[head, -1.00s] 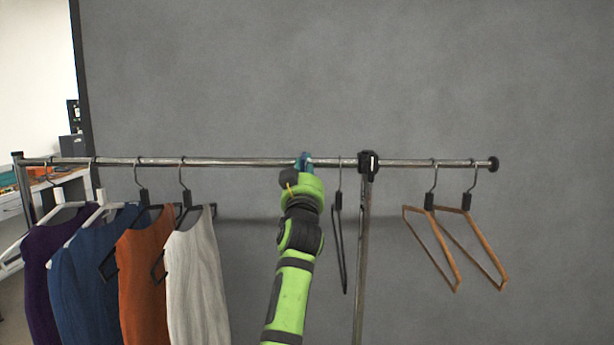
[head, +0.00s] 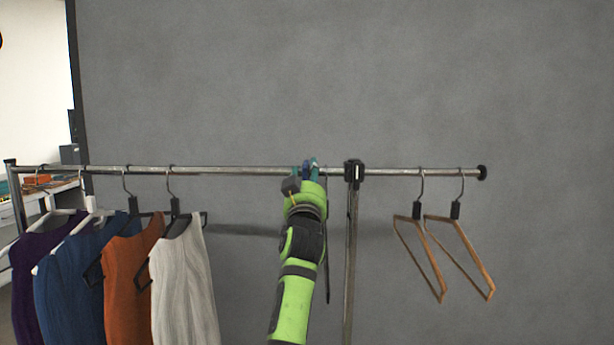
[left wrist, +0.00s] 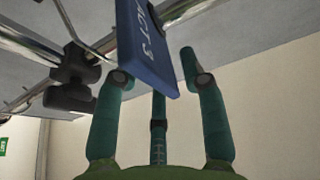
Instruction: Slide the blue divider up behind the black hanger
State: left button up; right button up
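The blue divider (left wrist: 147,40), marked "ACT 3", hangs on the rail between the spread teal fingers of my left gripper (left wrist: 155,68). A gap shows between it and the right-hand finger in the left wrist view. In the head view, only a small blue part of the divider (head: 306,171) shows between the fingertips of my left gripper (head: 305,168). The black hanger (head: 327,270) hangs just right of it, mostly hidden behind my arm. Its thin hook (left wrist: 70,22) shows left of the divider in the left wrist view. My right gripper is not in view.
The metal rail (head: 240,170) has a black clamp (head: 353,172) on its post (head: 348,250), right of the black hanger. Two wooden hangers (head: 435,255) hang beyond it. Several garments, including a white one (head: 185,280), hang at the left. Rail between garments and gripper is clear.

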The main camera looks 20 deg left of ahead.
pick_arm(q)
jog(key=v, duration=1.2)
dwell(0.3)
